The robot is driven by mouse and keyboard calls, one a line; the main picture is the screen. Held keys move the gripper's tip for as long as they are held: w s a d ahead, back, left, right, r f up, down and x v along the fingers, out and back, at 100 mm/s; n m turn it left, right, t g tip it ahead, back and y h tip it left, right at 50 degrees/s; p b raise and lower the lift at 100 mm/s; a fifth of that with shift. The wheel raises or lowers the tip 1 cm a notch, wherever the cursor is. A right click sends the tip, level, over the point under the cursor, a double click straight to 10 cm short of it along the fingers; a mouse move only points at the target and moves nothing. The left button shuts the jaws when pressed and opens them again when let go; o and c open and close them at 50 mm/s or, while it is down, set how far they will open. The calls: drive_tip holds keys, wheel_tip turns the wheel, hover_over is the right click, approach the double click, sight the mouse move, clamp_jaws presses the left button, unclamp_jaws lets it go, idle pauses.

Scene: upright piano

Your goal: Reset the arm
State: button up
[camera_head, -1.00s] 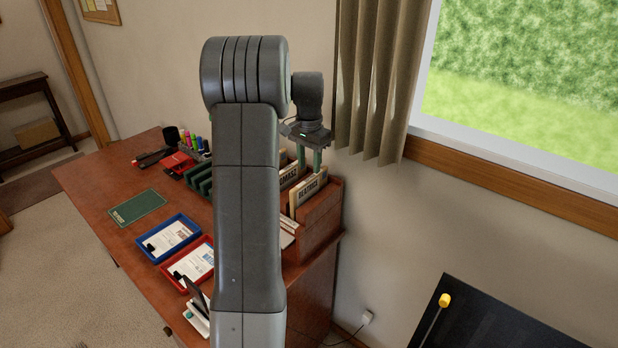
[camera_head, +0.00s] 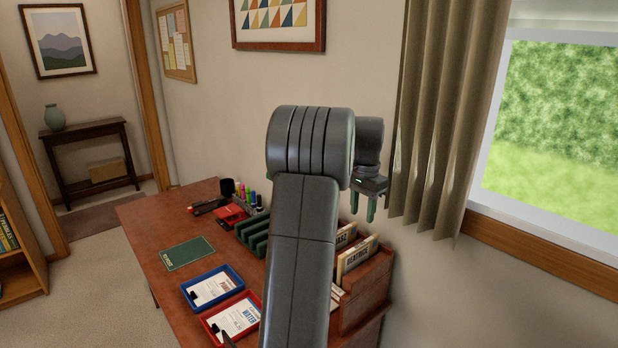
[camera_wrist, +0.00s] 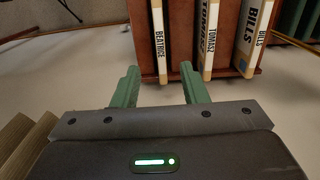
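My gripper (camera_head: 363,208) hangs at the end of my arm, above and behind the file box on the desk, close to the curtain. In the wrist view its two green fingers (camera_wrist: 160,88) are spread apart with nothing between them. Beyond the fingertips stand labelled folders in the wooden file box (camera_head: 372,290): "BEATRICE" (camera_wrist: 159,45), "TOMASZ" (camera_wrist: 208,40) and "BILLS" (camera_wrist: 253,38). The fingers appear clear of the folders. My arm hides part of the desk and the file box in the head view.
The desk (camera_head: 160,235) bears a green mat (camera_head: 187,253), a blue tray (camera_head: 236,274), a red tray (camera_head: 207,328), a green rack (camera_head: 252,234) and a pen holder. The curtain (camera_head: 440,130) hangs just right of my gripper. A window (camera_head: 560,140) is at the right.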

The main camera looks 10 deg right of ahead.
sight(359, 244)
wheel_tip(359, 244, down, 12)
drive_tip(key=shift+r+p, duration=0.15)
drive_tip(key=shift+p, duration=0.8)
drive_tip(key=shift+r, duration=0.5)
